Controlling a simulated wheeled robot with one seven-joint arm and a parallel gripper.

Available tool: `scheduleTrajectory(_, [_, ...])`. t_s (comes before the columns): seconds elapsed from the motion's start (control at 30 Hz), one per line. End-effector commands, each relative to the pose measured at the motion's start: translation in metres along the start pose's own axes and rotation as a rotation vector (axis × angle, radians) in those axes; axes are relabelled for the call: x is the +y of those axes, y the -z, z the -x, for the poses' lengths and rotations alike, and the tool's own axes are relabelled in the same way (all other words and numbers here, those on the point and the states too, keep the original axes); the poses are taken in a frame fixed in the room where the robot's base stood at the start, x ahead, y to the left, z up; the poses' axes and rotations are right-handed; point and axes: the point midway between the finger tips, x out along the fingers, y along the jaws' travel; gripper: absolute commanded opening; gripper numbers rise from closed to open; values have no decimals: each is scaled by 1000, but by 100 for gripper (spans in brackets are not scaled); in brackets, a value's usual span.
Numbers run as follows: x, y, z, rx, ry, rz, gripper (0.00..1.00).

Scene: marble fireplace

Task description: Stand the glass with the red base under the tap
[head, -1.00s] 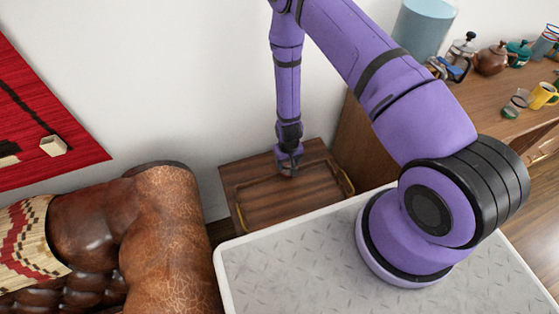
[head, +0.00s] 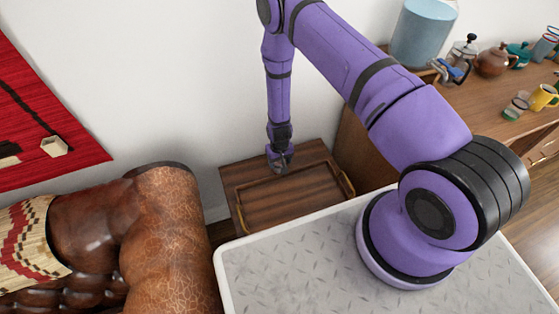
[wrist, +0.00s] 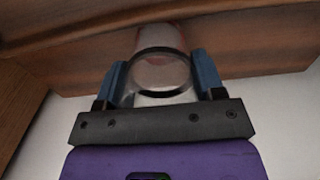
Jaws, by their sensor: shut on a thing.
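My gripper (wrist: 160,85) is shut on a clear glass (wrist: 161,72), with a blue finger on each side of its rim end. A reddish tint shows at the glass's far end, which points at the wood. In the head view my gripper (head: 280,160) hangs over the back of the small wooden tray table (head: 243,212); the glass is too small to make out there. A light blue cylindrical dispenser (head: 422,35) stands on the sideboard at the upper right. A dark blue and metal part by its foot looks like the tap (head: 450,71).
The sideboard (head: 480,110) also bears a French press (head: 462,52), a brown teapot (head: 493,61), a teal pot (head: 518,54), a yellow mug (head: 541,97) and small glassware (head: 516,106). A brown leather armchair (head: 170,235) stands at left. The wall (head: 170,80) is close behind my gripper.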

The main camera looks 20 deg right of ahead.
Motion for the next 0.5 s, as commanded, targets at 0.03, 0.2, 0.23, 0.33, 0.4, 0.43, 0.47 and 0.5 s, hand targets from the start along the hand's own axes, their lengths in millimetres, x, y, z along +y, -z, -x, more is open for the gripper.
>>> scheduleTrajectory(0.03, [0, 0, -1, 0, 0, 0, 33])
scheduleTrajectory(0.2, [0, 0, -2, 0, 0, 0, 85])
scheduleTrajectory(0.23, [0, 0, -2, 0, 0, 0, 88])
scheduleTrajectory(0.33, [0, 0, -2, 0, 0, 0, 88])
scheduleTrajectory(0.4, [0, 0, -2, 0, 0, 0, 88])
scheduleTrajectory(0.43, [0, 0, -2, 0, 0, 0, 88])
scheduleTrajectory(0.47, [0, 0, -2, 0, 0, 0, 88])
scheduleTrajectory(0.5, [0, 0, -1, 0, 0, 0, 88])
